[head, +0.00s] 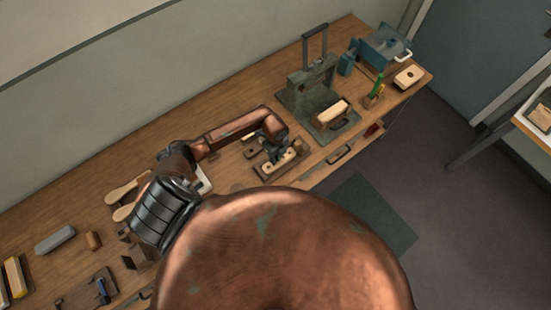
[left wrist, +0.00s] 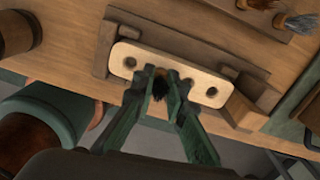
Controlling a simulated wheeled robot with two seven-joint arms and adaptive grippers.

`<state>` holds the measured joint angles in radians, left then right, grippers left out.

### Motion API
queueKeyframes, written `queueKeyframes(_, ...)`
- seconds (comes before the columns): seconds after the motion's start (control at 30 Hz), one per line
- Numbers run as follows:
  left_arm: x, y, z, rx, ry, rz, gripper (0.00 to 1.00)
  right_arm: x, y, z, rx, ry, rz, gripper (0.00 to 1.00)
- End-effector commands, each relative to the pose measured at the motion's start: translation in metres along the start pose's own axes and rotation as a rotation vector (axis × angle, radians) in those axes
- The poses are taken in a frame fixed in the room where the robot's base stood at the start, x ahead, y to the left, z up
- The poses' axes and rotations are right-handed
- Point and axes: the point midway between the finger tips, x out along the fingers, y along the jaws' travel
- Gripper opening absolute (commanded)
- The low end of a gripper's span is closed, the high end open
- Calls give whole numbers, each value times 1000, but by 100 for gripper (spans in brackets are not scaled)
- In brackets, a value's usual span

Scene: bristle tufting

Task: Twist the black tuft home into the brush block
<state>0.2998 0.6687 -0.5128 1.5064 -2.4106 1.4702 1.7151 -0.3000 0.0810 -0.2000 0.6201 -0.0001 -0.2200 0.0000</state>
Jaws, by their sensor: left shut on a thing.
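The brush block (left wrist: 204,89) is a pale rounded bar with dark round holes, seated in a brown wooden holder (left wrist: 246,107). In the head view the block (head: 291,157) lies near the bench's front edge. My left gripper (left wrist: 165,82) is shut on the black tuft (left wrist: 160,89), over the middle of the block. Its fingers cover the tuft's lower end and the block's centre, so I cannot tell how deep the tuft sits. In the head view the left gripper (head: 275,153) reaches down to the block. My right gripper is not in view.
Wooden paddles (head: 124,194) lie to the left. Bare bench lies behind my left arm.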

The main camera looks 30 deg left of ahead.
Motion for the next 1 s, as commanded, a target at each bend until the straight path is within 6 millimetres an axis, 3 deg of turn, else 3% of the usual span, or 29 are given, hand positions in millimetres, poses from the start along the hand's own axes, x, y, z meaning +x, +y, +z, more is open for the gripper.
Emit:
queueKeyframes(0.27, 0, 0, 0, 0, 0, 0, 0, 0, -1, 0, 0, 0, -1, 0)
queueKeyframes(0.3, 0, 0, 0, 0, 0, 0, 13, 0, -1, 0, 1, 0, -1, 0)
queueKeyframes(0.57, 0, 0, 0, 0, 0, 0, 31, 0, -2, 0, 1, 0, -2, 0)
queueKeyframes(0.77, 0, 0, 0, 0, 0, 0, 33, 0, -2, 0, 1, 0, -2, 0)
queueKeyframes(1.0, 0, 0, 0, 0, 0, 0, 44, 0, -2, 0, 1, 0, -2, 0)
